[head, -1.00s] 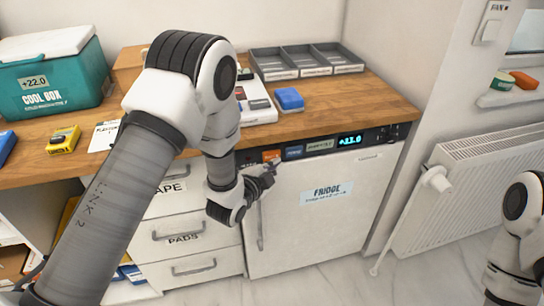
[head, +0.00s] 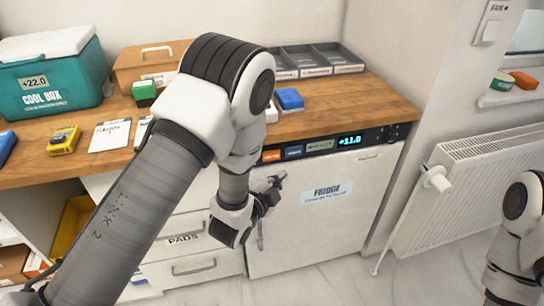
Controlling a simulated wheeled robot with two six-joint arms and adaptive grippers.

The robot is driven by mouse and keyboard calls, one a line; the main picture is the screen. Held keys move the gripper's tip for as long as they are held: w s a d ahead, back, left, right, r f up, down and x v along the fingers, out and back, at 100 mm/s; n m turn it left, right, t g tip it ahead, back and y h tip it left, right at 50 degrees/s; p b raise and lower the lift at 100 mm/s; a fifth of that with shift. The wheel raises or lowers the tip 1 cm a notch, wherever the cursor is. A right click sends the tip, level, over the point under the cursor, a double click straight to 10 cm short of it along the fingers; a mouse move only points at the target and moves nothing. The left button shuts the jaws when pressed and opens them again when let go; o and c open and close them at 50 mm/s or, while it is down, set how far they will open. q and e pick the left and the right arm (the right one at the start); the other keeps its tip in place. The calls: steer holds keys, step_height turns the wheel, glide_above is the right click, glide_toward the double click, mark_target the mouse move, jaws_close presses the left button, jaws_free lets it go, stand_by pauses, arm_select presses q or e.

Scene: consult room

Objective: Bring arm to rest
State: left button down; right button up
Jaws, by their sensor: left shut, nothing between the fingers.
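My left arm comes in from the lower left and bends over the front of the wooden counter. My left gripper (head: 270,190) is shut and empty, in front of the upper left part of the white fridge door (head: 330,225). Whether it touches the door or its handle, I cannot tell. Part of my right arm shows at the right edge; its gripper is out of the picture.
The counter (head: 350,100) holds a teal cool box (head: 50,85), a yellow device (head: 64,140), a blue box (head: 289,98) and a grey tray (head: 335,58). White drawers (head: 180,238) stand left of the fridge. A radiator (head: 470,190) is at the right.

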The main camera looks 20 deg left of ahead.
stand_by(0.5)
arm_select(q)
steer(key=s+a+f+n+g+y+p, duration=0.1)
steer(key=s+a+f+n+g+p, duration=0.15)
steer(key=s+f, duration=0.4)
steer(key=s+a+f+n+g+y+p, duration=0.1)
steer(key=s+a+f+n+g+p, duration=0.2)
steer(key=s+f, duration=0.4)
steer(key=s+a+f+n+g, duration=0.1)
steer(key=s+n+g, duration=0.3)
steer(key=s, duration=0.6)
steer(key=s+a+f+n+g, duration=0.1)
steer(key=s+f+n+g, duration=0.2)
steer(key=s, duration=0.6)
steer(key=n+g, duration=0.1)
steer(key=g, duration=0.1)
steer(key=shift+s+a+g, duration=0.35)
steer(key=shift+n+y, duration=0.25)
steer(key=shift+y, duration=0.05)
